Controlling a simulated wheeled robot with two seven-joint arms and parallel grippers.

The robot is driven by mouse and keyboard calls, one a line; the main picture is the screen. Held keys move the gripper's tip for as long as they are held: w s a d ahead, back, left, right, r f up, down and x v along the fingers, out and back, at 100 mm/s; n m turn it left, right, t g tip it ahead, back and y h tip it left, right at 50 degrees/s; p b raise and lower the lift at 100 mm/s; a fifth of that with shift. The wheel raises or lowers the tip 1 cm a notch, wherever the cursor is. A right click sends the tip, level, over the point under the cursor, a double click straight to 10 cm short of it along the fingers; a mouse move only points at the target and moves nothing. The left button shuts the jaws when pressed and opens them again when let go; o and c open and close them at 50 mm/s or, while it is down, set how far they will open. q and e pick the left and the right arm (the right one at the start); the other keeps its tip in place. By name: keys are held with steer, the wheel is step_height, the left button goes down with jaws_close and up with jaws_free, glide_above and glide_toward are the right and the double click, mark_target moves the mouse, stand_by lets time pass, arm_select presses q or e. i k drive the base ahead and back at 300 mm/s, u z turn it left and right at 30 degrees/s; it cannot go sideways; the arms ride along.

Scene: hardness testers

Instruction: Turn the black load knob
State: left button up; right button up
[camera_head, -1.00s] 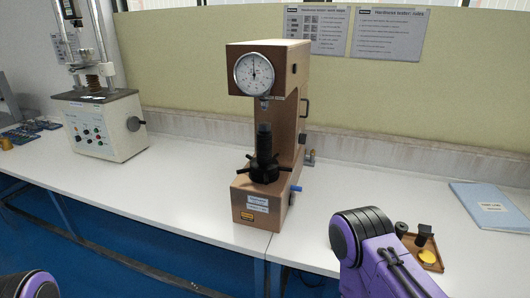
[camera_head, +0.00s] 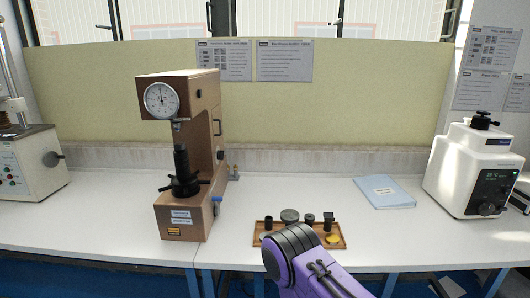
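A brown hardness tester (camera_head: 172,210) with a round white dial (camera_head: 161,101) stands on the white bench, left of centre. A small dark knob (camera_head: 220,155) shows on the right side of its column; I cannot tell for sure that it is the load knob. A black spindle with a spoked handwheel (camera_head: 183,186) rises from its base, and a blue-tipped lever (camera_head: 217,199) sticks out at the right. My purple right arm comes up from the bottom in front of the bench, but its gripper is not visible. My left gripper is out of view.
A wooden tray (camera_head: 262,239) with small parts lies behind my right arm. A blue folder (camera_head: 384,192) and a white tester with a screen (camera_head: 455,171) are to the right. Another white machine (camera_head: 35,173) is at the left.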

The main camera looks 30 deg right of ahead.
mark_target(220, 154)
steer(key=z, duration=0.8)
steer(key=i, duration=1.3)
steer(key=z, duration=0.4)
steer(key=k, duration=0.95)
steer(key=z, duration=0.45)
